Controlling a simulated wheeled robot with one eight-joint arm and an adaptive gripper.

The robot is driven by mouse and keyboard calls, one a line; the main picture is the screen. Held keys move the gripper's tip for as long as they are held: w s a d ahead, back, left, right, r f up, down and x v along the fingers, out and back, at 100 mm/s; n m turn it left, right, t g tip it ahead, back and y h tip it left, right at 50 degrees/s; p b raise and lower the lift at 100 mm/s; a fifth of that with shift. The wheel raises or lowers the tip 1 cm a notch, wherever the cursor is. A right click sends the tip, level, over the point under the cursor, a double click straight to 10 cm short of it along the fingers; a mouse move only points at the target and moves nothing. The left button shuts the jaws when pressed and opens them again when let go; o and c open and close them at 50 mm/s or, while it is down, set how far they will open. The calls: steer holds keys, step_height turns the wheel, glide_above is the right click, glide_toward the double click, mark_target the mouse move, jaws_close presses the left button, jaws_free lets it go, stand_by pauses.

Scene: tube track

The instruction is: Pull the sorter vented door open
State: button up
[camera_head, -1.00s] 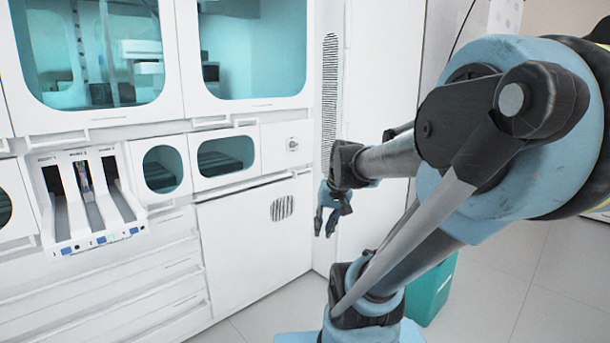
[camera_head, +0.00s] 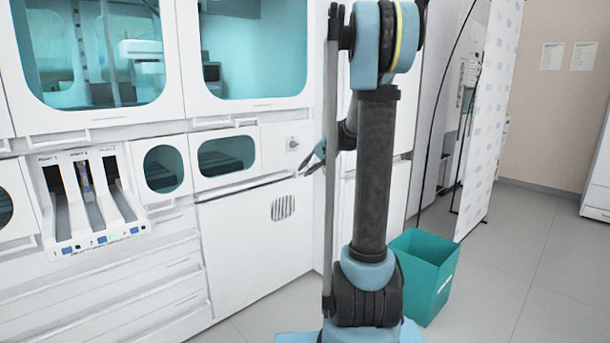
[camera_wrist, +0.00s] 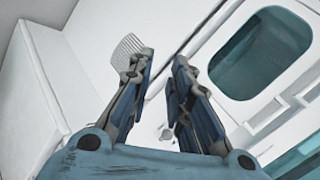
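The white door with a small slatted vent (camera_head: 245,240) is at the lower middle of the cabinet front in the head view. It looks shut. My gripper (camera_head: 316,158) is right of the door's upper right corner, partly hidden by my arm, and holds nothing that I can see. In the wrist view, the two fingers of my gripper (camera_wrist: 163,62) stand apart with an empty gap between them. A slatted vent (camera_wrist: 128,50) shows behind the left finger, on a white surface. No finger clearly touches the door.
Two windowed small fronts (camera_head: 226,152) and a panel with a round knob (camera_head: 293,143) sit above the door. A three-slot rack (camera_head: 95,243) juts out at left. A teal bin (camera_head: 424,285) stands right of my arm. Floor is clear at far right.

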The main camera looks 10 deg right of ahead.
steer(key=w+d+m+t+y, duration=0.1)
steer(key=w+d, duration=0.1)
steer(key=w, duration=0.7)
steer(key=m+t+y, duration=0.1)
steer(key=m+t, duration=0.4)
glide_toward(306, 170)
steer(key=x, duration=1.1)
steer(key=shift+f, duration=0.1)
steer(key=shift+c, duration=0.5)
jaws_close()
